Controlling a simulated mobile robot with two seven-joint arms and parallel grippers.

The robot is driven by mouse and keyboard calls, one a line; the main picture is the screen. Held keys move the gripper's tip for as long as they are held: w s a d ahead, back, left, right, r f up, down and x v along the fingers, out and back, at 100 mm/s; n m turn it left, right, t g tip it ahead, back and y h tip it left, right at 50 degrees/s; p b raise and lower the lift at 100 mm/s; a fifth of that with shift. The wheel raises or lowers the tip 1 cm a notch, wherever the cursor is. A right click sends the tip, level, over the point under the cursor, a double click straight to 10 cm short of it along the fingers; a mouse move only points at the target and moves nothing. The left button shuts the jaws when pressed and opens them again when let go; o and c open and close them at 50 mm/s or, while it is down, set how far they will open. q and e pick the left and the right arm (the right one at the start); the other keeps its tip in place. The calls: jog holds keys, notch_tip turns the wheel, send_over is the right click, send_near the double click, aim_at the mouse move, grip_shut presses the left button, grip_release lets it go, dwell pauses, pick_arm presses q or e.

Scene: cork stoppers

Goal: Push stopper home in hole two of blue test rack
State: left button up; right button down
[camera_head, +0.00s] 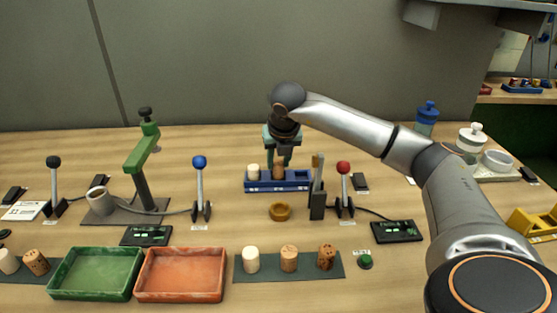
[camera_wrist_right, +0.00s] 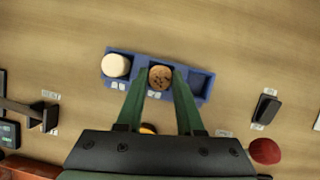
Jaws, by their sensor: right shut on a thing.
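The blue test rack (camera_head: 278,187) stands at the back middle of the table; it also shows in the right wrist view (camera_wrist_right: 207,98). A cream stopper (camera_wrist_right: 116,65) sits in its left place. A speckled brown cork stopper (camera_wrist_right: 160,77) is in the middle place, upright; how deep it sits I cannot tell. The right place looks empty in the right wrist view. My right gripper (camera_head: 280,160) points down over the rack, its green fingers shut on the brown stopper. My left gripper is not in view.
A wooden ring (camera_head: 280,212) lies in front of the rack. Three stoppers stand on a dark mat (camera_head: 245,275) nearer the front.

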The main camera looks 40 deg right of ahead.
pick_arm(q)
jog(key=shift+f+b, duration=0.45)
pick_arm(e)
jog(key=shift+f, duration=0.6)
jog(key=shift+c, duration=2.3)
grip_release()
jog(key=shift+v, duration=1.1)
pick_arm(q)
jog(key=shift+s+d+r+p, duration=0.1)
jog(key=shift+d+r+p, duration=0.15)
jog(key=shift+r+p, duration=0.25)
pick_arm(e)
jog(key=v, duration=1)
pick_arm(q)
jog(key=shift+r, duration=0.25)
pick_arm(e)
jog(key=shift+s+r, duration=0.1)
jog(key=shift+r, duration=0.05)
